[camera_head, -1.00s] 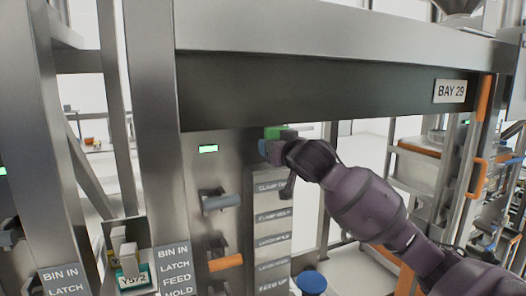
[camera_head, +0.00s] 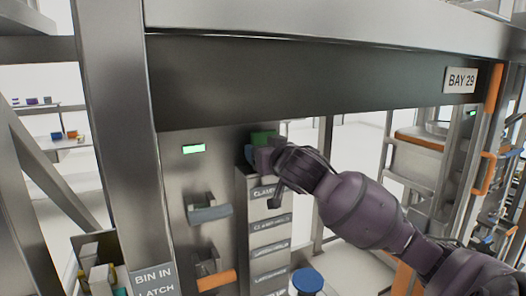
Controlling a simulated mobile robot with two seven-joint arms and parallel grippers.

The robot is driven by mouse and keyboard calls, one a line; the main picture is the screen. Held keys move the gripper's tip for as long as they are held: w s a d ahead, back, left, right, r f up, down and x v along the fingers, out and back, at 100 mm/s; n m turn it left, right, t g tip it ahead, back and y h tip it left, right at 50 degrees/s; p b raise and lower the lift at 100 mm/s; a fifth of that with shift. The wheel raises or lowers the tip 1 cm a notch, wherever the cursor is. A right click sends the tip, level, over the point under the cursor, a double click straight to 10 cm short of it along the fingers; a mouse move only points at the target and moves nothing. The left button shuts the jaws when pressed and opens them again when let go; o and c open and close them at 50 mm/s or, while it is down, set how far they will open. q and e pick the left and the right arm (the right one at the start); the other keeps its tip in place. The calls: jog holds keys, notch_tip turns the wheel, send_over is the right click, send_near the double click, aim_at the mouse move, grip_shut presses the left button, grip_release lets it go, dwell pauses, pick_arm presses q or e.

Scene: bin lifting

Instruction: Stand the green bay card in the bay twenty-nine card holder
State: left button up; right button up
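A small green piece (camera_head: 263,137), which looks like the green bay card, shows at the tip of my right gripper (camera_head: 264,156), above a grey stack of labelled fronts. The BAY 29 sign (camera_head: 461,80) is on the beam at upper right. I cannot make out a card holder for certain. My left gripper is not in view.
The grey labelled stack (camera_head: 265,225) stands below my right gripper. A grey handle (camera_head: 209,213) and an orange handle (camera_head: 216,279) project from the panel on its left. A blue round top (camera_head: 307,280) is low in front. A dark beam (camera_head: 300,85) crosses above.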

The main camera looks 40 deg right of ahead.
jog(key=shift+s+a+f, duration=0.1)
jog(key=shift+f, duration=0.15)
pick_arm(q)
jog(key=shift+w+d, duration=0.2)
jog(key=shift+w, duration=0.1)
pick_arm(e)
jog(key=shift+a, duration=0.1)
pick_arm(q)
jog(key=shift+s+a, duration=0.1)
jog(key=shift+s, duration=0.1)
pick_arm(e)
jog(key=shift+f, duration=0.1)
jog(key=o, duration=0.9)
jog(key=shift+o, duration=0.2)
